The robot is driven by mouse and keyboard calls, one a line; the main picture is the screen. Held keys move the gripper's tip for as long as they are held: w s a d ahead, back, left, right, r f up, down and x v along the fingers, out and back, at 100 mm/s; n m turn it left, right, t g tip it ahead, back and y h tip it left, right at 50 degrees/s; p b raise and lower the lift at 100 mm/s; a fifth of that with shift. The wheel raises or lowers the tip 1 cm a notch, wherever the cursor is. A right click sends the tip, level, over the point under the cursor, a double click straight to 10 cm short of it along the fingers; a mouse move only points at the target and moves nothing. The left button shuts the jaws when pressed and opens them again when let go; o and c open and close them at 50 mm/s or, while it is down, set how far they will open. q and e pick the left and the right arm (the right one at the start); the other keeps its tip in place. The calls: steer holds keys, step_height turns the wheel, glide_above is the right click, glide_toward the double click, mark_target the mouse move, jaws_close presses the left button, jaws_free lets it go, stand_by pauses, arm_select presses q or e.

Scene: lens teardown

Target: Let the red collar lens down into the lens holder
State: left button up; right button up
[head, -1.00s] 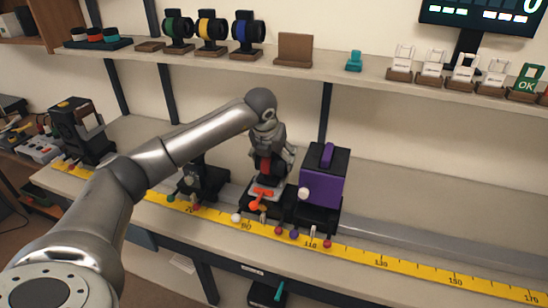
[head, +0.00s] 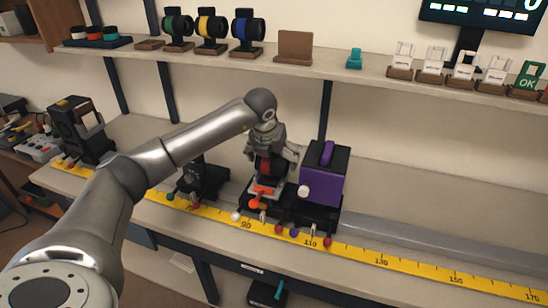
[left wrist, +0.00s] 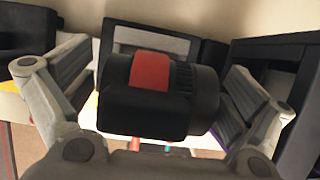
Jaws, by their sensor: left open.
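The red collar lens (left wrist: 152,72) is a black cylinder with a red band. In the left wrist view it lies between my left gripper's two spread fingers (left wrist: 158,105), with a gap on each side. In the head view the lens (head: 264,167) sits low over the lens holder (head: 266,189), which has an orange-red lever at its front. My left gripper (head: 272,158) is open just above and around the lens. The contact between lens and holder is partly hidden. My right gripper is not in view.
A purple and black box unit (head: 323,178) stands close to the right of the holder. A black mount (head: 202,179) stands to the left. A yellow scale (head: 375,262) runs along the bench front. The shelf (head: 340,76) above carries green, yellow and blue lenses. The rail to the right is clear.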

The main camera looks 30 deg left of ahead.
arm_select(q)
steer(key=v, duration=1.2)
